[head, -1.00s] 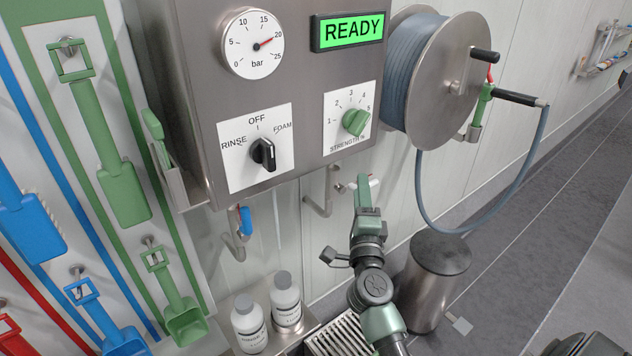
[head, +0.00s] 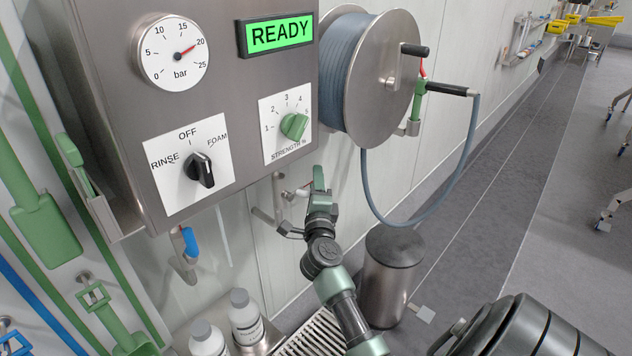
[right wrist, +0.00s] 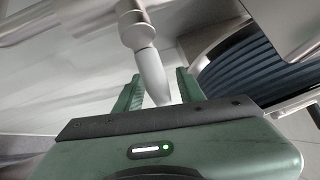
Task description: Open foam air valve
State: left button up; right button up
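The foam air valve (head: 290,193), taken to be the white-handled one, sits on a short pipe under the control box. My right gripper (head: 318,180) is in front of it and hides part of its handle. In the right wrist view, a pale lever (right wrist: 149,72) points down between the two green fingers of my right gripper (right wrist: 158,92). The fingers are apart, one on each side, with gaps visible. A second valve with a blue handle (head: 190,242) is further left. My left gripper is not in view.
The steel control box (head: 110,130) hangs just above, its display reading READY and its black knob (head: 199,168) at OFF. A hose reel (head: 388,85) is at upper right. A steel bin (head: 390,275) stands right of my arm. Two white bottles (head: 246,318) stand below.

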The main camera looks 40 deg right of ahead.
jog(key=shift+r, duration=0.1)
grip_shut()
dwell(1.4)
